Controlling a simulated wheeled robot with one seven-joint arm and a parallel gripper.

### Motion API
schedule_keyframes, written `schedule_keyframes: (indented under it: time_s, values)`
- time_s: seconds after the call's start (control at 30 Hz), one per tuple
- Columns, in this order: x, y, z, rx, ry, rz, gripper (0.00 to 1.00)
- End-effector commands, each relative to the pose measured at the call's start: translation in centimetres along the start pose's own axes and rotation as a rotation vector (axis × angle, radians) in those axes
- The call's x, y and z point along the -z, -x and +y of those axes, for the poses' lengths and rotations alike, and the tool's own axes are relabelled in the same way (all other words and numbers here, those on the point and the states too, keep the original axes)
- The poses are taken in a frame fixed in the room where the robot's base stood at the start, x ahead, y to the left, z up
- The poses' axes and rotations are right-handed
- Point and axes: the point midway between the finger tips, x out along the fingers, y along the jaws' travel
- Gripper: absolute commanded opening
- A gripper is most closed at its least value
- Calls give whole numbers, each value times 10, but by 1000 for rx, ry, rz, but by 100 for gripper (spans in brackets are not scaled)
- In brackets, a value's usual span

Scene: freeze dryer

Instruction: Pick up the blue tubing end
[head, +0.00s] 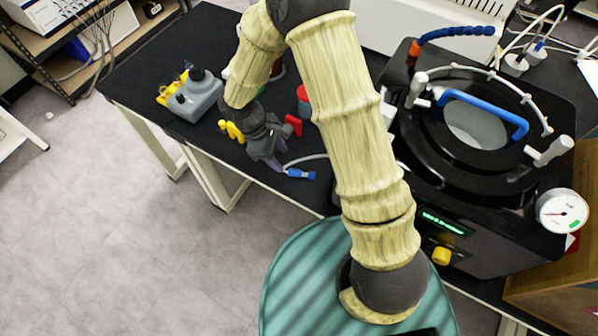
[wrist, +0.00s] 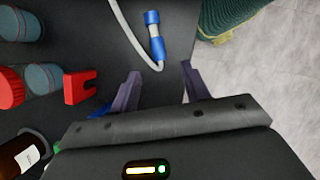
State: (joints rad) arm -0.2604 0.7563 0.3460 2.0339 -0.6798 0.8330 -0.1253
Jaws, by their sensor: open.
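The blue tubing end (head: 301,174) lies on the black table near its front edge in the head view, joined to a pale tube (head: 304,159). In the wrist view the blue tubing end (wrist: 153,36) lies at the top centre, ahead of the fingertips and between their lines. It has blue ends and a lighter middle, and the tube curves from it to the upper left. My gripper (head: 270,161) is just left of it in the head view. The fingers stand apart with nothing between them; the gripper also shows in the wrist view (wrist: 158,75).
A red part (wrist: 83,87) and blue-grey capped containers (wrist: 43,78) stand left in the wrist view, with a brown bottle (wrist: 22,155) below. In the head view, a grey device (head: 194,98) stands left and the freeze dryer (head: 470,150) right.

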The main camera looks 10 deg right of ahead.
Motion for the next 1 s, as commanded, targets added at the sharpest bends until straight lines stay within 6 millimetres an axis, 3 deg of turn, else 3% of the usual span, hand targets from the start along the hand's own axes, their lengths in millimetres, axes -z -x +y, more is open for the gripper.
schedule_keyframes:
  time_s: [0.17,0.57,1.0]
  values:
    - [0,-20,0,0,-1,-1,46]
    - [1,-24,0,0,0,-1,46]
    - [6,-72,3,-2,1,0,46]
